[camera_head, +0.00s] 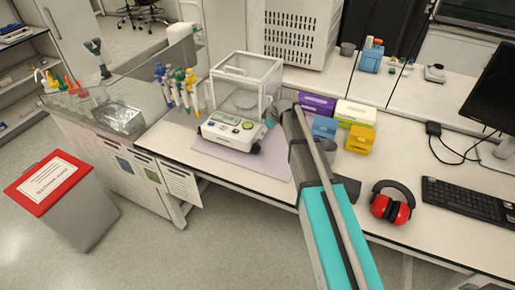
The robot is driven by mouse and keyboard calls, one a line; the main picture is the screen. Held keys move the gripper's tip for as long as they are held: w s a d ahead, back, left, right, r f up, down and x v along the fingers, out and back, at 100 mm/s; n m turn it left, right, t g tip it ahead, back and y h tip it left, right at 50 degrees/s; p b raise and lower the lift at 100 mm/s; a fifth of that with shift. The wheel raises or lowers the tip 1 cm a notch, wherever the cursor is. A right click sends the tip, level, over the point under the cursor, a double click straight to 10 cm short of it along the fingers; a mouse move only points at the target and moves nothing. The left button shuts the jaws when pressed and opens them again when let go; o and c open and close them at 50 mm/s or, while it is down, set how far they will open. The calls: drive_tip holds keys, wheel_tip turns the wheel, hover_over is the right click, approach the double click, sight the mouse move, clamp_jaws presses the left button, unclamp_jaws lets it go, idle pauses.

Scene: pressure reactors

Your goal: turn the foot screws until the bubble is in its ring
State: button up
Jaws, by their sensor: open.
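The analytical balance (230,128) has a white body with a small display and a clear glass draft shield. It stands on a pale purple mat (275,165) on the bench. A dark foot (256,149) shows under its front right corner. Small round marks are on its front panel, but the bubble and its ring are too small to make out. My arm reaches in from the lower right. My gripper (271,115) is by the balance's right side, mostly hidden by the arm, and appears empty. Whether it touches a foot screw cannot be told.
Purple, green, blue and yellow boxes (360,139) stand right of my arm. Red ear defenders (392,203) and a keyboard (466,200) lie farther right. A pipette stand (177,90) is left of the balance. A red-lidded bin (62,200) stands on the floor.

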sight(257, 145)
drive_tip(key=shift+b+x, duration=4.15)
drive_tip(key=shift+x, duration=0.65)
clamp_jaws()
